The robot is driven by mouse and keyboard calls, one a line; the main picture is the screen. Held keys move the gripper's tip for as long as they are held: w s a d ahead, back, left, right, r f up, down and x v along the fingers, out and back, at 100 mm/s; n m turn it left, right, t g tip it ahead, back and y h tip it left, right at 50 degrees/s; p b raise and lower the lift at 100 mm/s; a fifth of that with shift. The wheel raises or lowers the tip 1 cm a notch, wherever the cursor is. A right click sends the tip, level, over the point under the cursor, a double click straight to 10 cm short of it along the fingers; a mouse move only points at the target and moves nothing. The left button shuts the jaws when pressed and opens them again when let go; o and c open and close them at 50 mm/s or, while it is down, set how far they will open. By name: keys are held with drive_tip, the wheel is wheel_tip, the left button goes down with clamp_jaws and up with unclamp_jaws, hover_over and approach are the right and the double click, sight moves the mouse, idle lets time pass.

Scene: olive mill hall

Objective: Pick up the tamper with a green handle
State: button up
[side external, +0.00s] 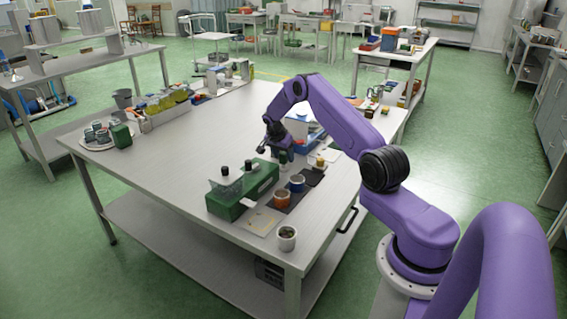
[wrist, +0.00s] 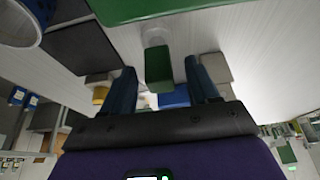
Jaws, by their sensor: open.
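A green block-shaped handle (wrist: 158,68), likely the tamper's, shows between my fingers in the wrist view. A pale grey part (wrist: 152,36) shows at its far end; the rest of it is hidden. My gripper (side external: 274,150) is open over the right part of the table, just behind the green stand. In the wrist view, my gripper (wrist: 159,68) has its dark fingers on either side of the handle, with gaps visible. In the side view a small green piece (side external: 284,159) shows below the gripper, partly hidden by it.
A long green stand (side external: 232,206) with dark-topped tools sits in front of my gripper. The table's middle (side external: 205,140) is clear.

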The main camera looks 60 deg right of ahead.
drive_tip(key=shift+d+f, duration=0.1)
drive_tip(key=shift+f, duration=0.2)
drive_tip(key=shift+c, duration=0.3)
clamp_jaws()
drive_tip(key=shift+r, duration=0.1)
